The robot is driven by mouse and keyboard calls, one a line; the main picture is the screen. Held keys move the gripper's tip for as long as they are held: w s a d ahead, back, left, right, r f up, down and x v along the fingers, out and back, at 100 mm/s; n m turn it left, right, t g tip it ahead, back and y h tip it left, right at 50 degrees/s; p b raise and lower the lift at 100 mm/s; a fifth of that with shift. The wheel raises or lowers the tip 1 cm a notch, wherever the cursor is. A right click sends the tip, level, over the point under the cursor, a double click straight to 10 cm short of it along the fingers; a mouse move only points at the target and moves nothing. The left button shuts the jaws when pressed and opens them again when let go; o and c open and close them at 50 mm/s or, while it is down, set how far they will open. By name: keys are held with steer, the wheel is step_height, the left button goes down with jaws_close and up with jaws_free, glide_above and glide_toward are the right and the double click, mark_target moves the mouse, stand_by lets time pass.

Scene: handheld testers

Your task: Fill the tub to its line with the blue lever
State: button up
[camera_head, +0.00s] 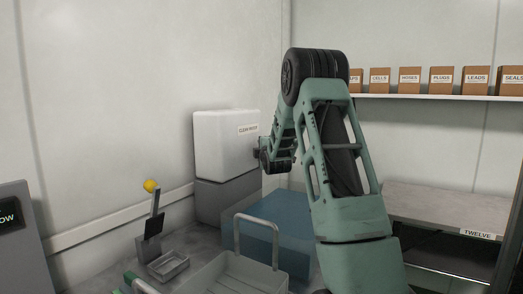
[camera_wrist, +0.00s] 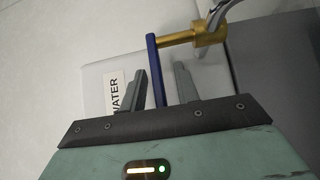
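A white water tank (camera_head: 222,145) stands on a grey base at the back. In the wrist view, a brass tap (camera_wrist: 207,36) with a curved metal spout carries a slim blue lever (camera_wrist: 154,65). My gripper (camera_wrist: 152,72) is open, with the lever between its two grey fingers and gaps visible on both sides. In the head view my gripper (camera_head: 258,155) is small beside the tank's right side, and my arm hides the tap. A translucent blue tub-like box (camera_head: 292,205) sits below, partly behind my arm. Its fill line and water level cannot be made out.
A grey basket with a raised handle (camera_head: 238,278) stands in front of the blue box. A yellow-knobbed stick (camera_head: 151,187) and small tray (camera_head: 167,267) are at left. A shelf of labelled boxes (camera_head: 410,80) and a bench (camera_head: 440,207) are at right.

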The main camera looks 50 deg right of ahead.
steer(key=b+v, duration=0.1)
steer(key=v, duration=1.6)
steer(key=shift+s+a, duration=0.2)
